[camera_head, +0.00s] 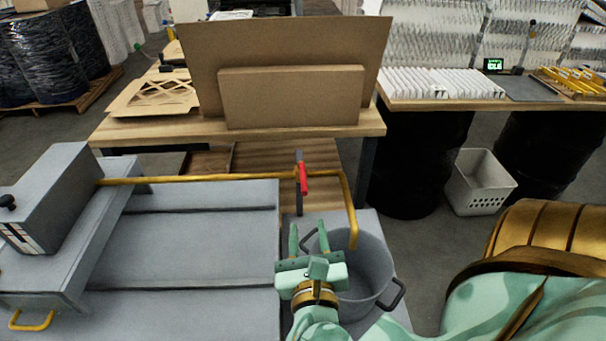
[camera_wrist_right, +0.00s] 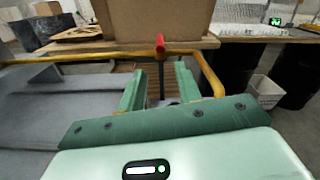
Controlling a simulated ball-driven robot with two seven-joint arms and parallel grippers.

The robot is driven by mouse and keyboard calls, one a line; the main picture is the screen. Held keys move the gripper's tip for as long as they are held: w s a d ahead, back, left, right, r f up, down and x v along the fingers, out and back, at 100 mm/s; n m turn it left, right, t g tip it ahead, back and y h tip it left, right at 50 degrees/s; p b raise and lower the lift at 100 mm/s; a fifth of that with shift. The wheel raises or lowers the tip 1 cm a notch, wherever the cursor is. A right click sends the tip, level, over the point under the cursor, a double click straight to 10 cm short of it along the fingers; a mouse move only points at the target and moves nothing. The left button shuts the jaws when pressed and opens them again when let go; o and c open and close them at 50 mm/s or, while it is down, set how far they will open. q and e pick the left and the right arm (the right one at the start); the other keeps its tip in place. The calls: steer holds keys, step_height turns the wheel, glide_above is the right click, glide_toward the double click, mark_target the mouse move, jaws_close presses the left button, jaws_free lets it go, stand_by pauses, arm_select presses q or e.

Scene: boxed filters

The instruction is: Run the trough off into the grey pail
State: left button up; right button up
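The grey pail (camera_head: 372,262) stands on a grey ledge at the trough's right end, its inside partly hidden by my right gripper. The large grey body at left, seemingly the trough (camera_head: 200,225), has flat top panels; no liquid shows. A yellow pipe (camera_head: 225,178) runs along its back and bends down over the pail. A red valve handle (camera_head: 303,178) sits on the pipe; it also shows in the right wrist view (camera_wrist_right: 160,44). My right gripper (camera_head: 308,238) is open and empty, nearer than the handle, which appears between its fingers, apart from them. My left gripper is out of view.
A wooden table (camera_head: 130,130) with cardboard pieces (camera_head: 295,97) stands behind the pipe. Black drums (camera_head: 420,150) carry a board with white filters (camera_head: 440,83) at back right. A white basket (camera_head: 480,182) is on the floor. A grey box (camera_head: 50,190) stands at left.

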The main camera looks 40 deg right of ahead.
mark_target(302, 166)
steer(key=p+x, duration=0.1)
steer(key=x, duration=1.3)
steer(key=shift+w+d, duration=0.1)
steer(key=shift+d, duration=0.05)
jaws_close()
